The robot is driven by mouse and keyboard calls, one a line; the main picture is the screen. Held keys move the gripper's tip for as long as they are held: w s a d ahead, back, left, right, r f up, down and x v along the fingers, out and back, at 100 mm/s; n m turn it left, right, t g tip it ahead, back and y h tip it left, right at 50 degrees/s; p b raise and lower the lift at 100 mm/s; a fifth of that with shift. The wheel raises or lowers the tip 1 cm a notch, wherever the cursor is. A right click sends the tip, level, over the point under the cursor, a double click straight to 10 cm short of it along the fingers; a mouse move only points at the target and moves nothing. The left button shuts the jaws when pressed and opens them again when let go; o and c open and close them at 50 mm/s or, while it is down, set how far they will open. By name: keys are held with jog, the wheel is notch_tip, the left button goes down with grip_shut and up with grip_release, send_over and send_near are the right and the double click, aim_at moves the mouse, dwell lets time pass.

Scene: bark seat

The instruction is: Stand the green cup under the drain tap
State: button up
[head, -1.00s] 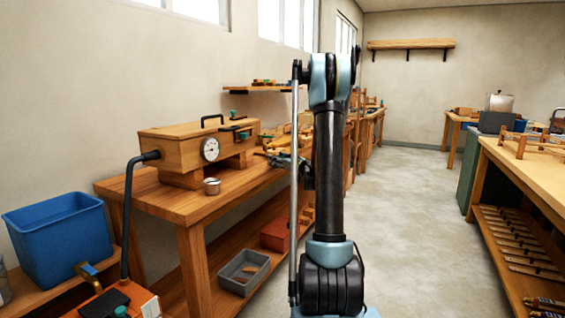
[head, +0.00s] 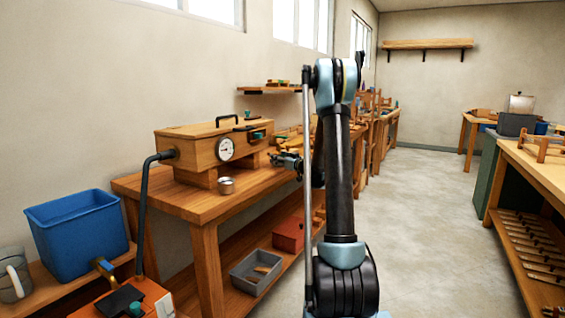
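No green cup can be made out for certain. A small teal-green item (head: 248,114) shows behind the wooden box, and another teal patch (head: 257,136) shows at the box's right end; both are too small to identify. A brass fitting with a blue handle (head: 105,268), perhaps a tap, shows at the lower left beside the blue tub; I cannot tell whether it is the drain tap. A small metal tin (head: 226,185) stands on the bench below the gauge. My gripper (head: 283,160) is small and dark, left of my arm over the bench; its fingers are unclear.
The wooden box (head: 195,147) with a gauge sits on the bench (head: 160,197). A black hose (head: 142,220) runs down to an orange unit (head: 158,297). The floor (head: 425,215) to the right is clear.

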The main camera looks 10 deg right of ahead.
jog(key=shift+f, duration=0.15)
dwell(0.5)
jog(key=o, duration=1.1)
